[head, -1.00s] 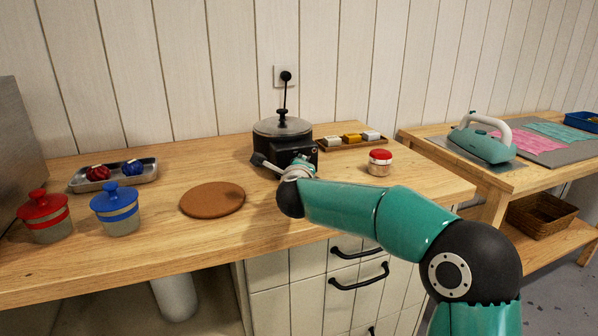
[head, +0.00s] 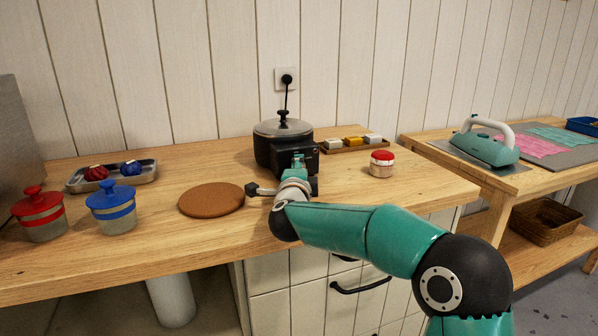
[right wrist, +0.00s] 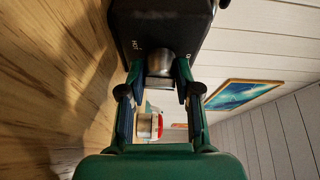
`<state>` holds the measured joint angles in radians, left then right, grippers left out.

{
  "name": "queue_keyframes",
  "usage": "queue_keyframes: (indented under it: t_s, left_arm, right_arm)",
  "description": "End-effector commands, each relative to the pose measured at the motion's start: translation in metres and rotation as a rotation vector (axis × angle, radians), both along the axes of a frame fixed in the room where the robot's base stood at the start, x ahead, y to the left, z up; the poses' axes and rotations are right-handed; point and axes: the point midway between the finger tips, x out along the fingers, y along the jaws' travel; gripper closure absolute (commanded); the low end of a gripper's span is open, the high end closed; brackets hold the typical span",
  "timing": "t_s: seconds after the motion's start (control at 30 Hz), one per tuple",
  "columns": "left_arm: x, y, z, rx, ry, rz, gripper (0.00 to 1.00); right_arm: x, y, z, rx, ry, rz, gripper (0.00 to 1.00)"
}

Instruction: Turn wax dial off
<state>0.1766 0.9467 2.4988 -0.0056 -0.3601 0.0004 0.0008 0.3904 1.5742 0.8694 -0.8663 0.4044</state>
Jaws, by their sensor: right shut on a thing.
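The wax pot (head: 268,150) is black with a metal lid and stands at the back of the wooden table, its black control box (head: 310,158) facing front. In the right wrist view the black box (right wrist: 165,20) fills the top, with a round metal dial (right wrist: 160,62) on its face and small white marks beside it. My right gripper (head: 298,165) is at the front of the box and hides the dial in the head view. In the right wrist view its green fingers (right wrist: 160,80) are shut on the dial, one on each side. My left gripper is out of view.
A brown round mat (head: 212,199) lies left of my wrist. A red-lidded jar (head: 381,166) stands to the right, with a tray of wax blocks (head: 345,147) behind it. Blue (head: 113,208) and red (head: 40,215) lidded pots stand far left.

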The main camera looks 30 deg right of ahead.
Motion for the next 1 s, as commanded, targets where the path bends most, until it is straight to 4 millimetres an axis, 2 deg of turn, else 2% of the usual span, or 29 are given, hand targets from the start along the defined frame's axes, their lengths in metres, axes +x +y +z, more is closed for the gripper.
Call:
queue_keyframes:
  t_s: [0.03,0.27,0.3,0.43,1.0]
  left_arm:
    - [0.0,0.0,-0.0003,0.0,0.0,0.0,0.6]
    - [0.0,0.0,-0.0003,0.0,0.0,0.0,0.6]
    - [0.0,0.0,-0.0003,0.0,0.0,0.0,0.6]
    - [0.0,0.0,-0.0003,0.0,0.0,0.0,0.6]
    - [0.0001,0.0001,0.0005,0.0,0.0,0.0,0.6]
  right_arm:
    - [0.0012,0.0027,-0.0059,0.003,0.012,0.006,1.0]
    - [0.0013,0.0028,-0.0065,0.004,0.013,0.007,1.0]
    - [0.0012,0.0028,-0.0066,0.004,0.013,0.007,0.66]
    - [0.001,0.0023,-0.0057,0.003,0.011,0.005,0.44]
    - [-0.0051,0.0052,-0.0024,0.002,0.005,0.003,0.44]
